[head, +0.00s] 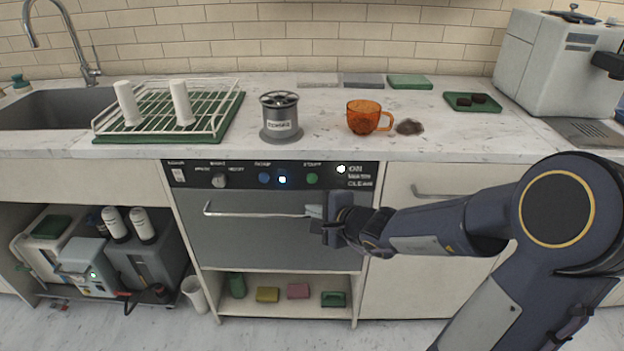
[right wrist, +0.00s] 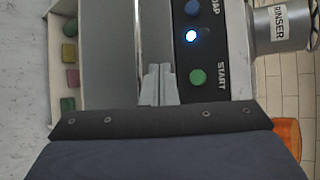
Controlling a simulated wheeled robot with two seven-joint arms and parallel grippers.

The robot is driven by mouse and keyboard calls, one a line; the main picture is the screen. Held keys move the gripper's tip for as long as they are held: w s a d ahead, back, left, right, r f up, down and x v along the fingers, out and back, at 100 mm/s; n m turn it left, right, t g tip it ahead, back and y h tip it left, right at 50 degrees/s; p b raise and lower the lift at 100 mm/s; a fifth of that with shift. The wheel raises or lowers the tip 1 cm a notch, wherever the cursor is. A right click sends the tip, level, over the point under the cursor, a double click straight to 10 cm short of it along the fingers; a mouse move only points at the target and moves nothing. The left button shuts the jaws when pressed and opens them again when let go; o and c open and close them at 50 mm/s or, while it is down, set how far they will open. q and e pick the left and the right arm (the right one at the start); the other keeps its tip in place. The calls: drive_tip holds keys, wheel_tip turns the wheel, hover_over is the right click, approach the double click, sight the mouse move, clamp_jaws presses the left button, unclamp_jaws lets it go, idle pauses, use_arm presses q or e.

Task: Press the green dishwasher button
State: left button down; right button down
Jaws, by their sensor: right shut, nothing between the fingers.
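The dishwasher (head: 230,245) is built in under the counter, with a dark control panel along its top. The green button (head: 312,178) sits on the panel, right of a blue button (head: 264,178) and a lit white-blue light (head: 283,180). In the right wrist view the green button (right wrist: 197,77) is beside the word START. My right gripper (head: 312,211) is shut and empty, in front of the door just below the green button. In the right wrist view its fingertips (right wrist: 158,75) appear apart from the button. My left gripper is not in view.
The door handle (head: 250,213) runs across just left of my right gripper. An orange cup (head: 362,116), a grey rinser (head: 281,127) and a dish rack (head: 225,112) stand on the counter above. Sponges lie on the shelf (head: 280,310) below.

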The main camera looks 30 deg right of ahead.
sight(312, 179)
drive_tip(key=shift+w+d+p, duration=0.55)
drive_tip(key=shift+w+d, duration=0.15)
drive_tip(key=shift+w, duration=0.45)
drive_tip(key=shift+w+d+p, duration=0.55)
drive_tip(key=shift+w+d, duration=0.2)
drive_tip(key=shift+w, duration=0.4)
drive_tip(key=shift+w+d+p, duration=0.55)
drive_tip(key=shift+w+d, duration=0.15)
drive_tip(key=shift+w, duration=0.45)
drive_tip(key=shift+w, duration=0.1)
drive_tip(key=shift+w+d, duration=0.2)
drive_tip(key=shift+w, duration=0.05)
